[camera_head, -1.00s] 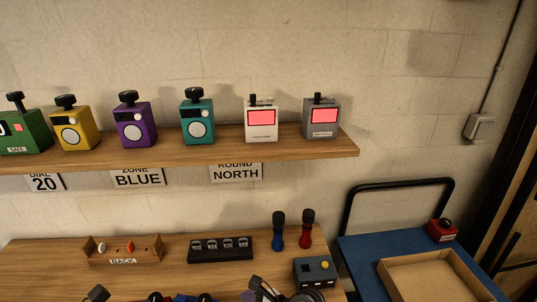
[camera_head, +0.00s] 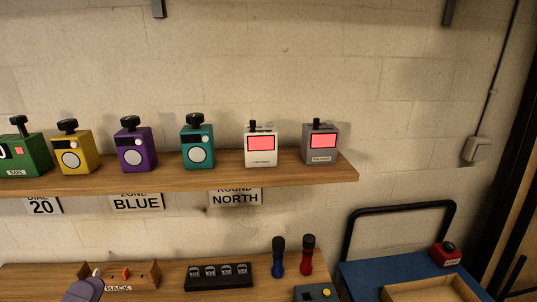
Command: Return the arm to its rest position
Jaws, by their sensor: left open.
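My left gripper (camera_head: 85,289) shows as a grey-purple shape at the bottom left edge, in front of the wooden tray marked BACK (camera_head: 145,275). It is open, and I see nothing held in it. Most of its arm lies below the picture. My right gripper is not in view.
A wooden shelf (camera_head: 270,181) on the wall holds several coloured boxes, among them a purple box (camera_head: 136,153). On the table below are a black block (camera_head: 219,284), a blue knob-topped piece (camera_head: 278,262) and a red one (camera_head: 306,262). A blue cart (camera_head: 365,280) stands at right.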

